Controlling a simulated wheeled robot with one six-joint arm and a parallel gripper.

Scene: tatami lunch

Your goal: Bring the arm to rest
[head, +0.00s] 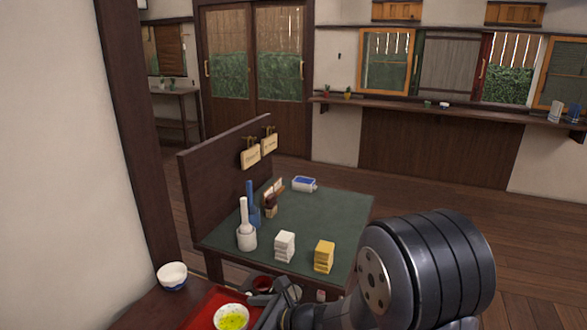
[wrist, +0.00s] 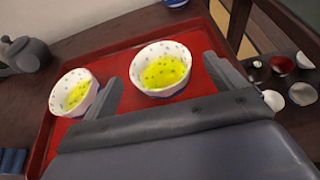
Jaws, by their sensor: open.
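My gripper (wrist: 160,72) is open, its two dark fingers apart in the wrist view. In the head view it shows low in the middle (head: 268,296), beside the red tray. A white dotted bowl with yellow-green contents (wrist: 162,70) stands on the red tray (wrist: 88,121), just beyond and between the fingertips in the picture. I cannot tell whether the fingers touch it. A second such bowl (wrist: 74,94) stands left of the fingers. In the head view one of these bowls (head: 231,318) shows at the bottom edge. My arm's black joint hides part of the floor and table.
A dark teapot (wrist: 25,54) stands left of the tray. A white bowl (head: 172,277) sits on the wooden counter. The green-topped table (head: 318,215) holds white and yellow stacks, bottles and a blue-white box. Several small dishes (wrist: 283,63) lie right of the tray.

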